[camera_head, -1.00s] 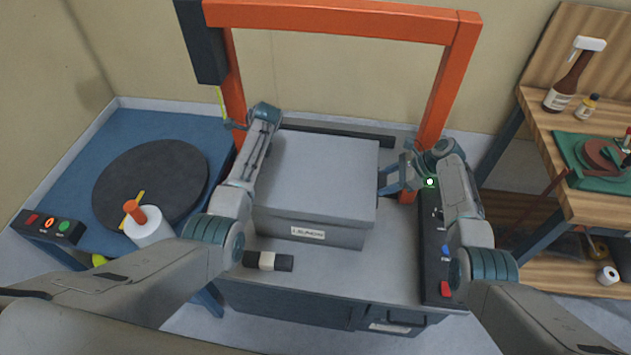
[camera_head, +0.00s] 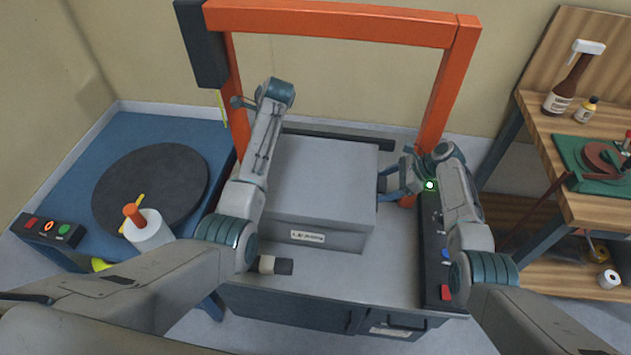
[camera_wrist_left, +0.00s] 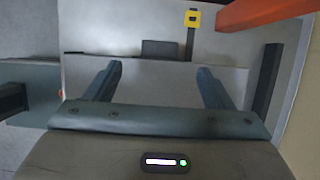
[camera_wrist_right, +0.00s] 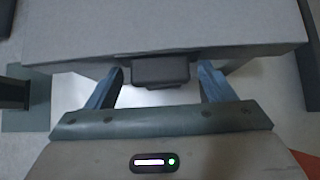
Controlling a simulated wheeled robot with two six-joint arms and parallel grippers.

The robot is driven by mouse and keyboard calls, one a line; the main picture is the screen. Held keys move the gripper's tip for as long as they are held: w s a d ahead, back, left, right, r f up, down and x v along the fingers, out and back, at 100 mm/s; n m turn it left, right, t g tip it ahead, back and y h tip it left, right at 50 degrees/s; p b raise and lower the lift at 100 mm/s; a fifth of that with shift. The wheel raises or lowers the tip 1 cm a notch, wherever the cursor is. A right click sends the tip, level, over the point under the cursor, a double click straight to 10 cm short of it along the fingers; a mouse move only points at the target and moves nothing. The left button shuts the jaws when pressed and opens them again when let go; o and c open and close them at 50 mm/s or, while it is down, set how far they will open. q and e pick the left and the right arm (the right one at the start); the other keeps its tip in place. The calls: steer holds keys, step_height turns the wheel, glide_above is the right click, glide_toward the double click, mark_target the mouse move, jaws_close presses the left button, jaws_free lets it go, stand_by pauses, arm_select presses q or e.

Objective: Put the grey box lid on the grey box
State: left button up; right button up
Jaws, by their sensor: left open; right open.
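The grey box (camera_head: 335,241) stands on the middle bench, with a label on its front. The flat grey lid (camera_head: 320,180) lies over its top; I cannot tell whether it is fully seated. My left gripper (camera_head: 238,103) is open and empty, raised above the box's back left side. In the left wrist view, a dark block (camera_wrist_left: 163,49) shows beyond a pale edge between the fingers. My right gripper (camera_head: 390,186) is open at the box's right side. In the right wrist view, its fingers flank a dark block (camera_wrist_right: 160,70) below the lid's edge, with no visible grip.
An orange frame (camera_head: 345,22) arches over the bench. A black button panel (camera_head: 433,250) lies along the bench's right edge. A blue table (camera_head: 85,160) with a round dark plate stands left.

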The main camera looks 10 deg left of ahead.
arm_select(q)
steer(key=shift+v, duration=1.2)
arm_select(e)
steer(key=v, duration=1.2)
steer(key=shift+f, duration=0.1)
